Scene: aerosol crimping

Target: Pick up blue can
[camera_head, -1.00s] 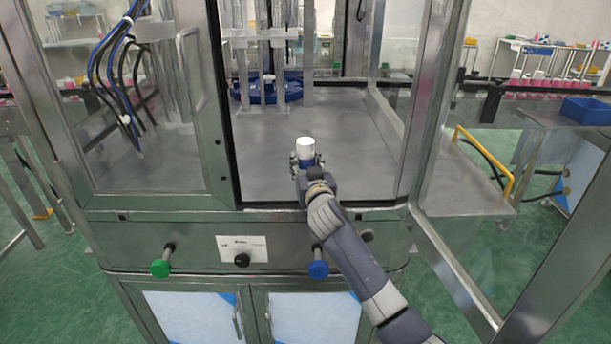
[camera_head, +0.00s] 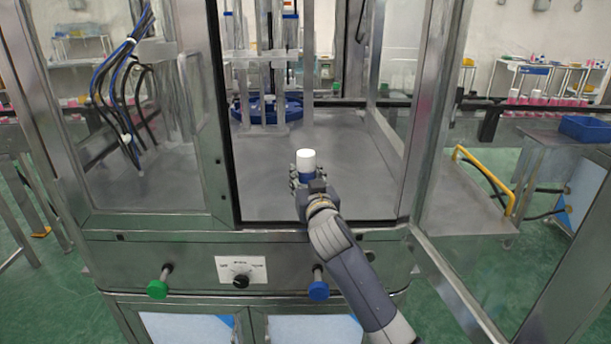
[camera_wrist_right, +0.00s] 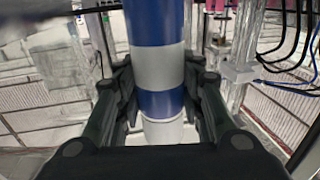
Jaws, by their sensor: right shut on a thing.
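The blue can (camera_head: 306,160) stands upright in my right gripper (camera_head: 306,182), just inside the open front of the machine cabinet. Its white top shows above the fingers, with a blue band below. The right wrist view shows the can (camera_wrist_right: 158,65) close up, with blue and white bands, between the two fingers of my right gripper (camera_wrist_right: 160,105). The fingers are shut on its sides. The gripper hides its lower part in the head view, and I cannot tell whether the base touches the cabinet floor. My left gripper is not in view.
The grey cabinet floor (camera_head: 340,140) is largely clear around the can. A blue round fixture (camera_head: 268,108) with clear uprights stands behind it. Metal door frames flank the opening.

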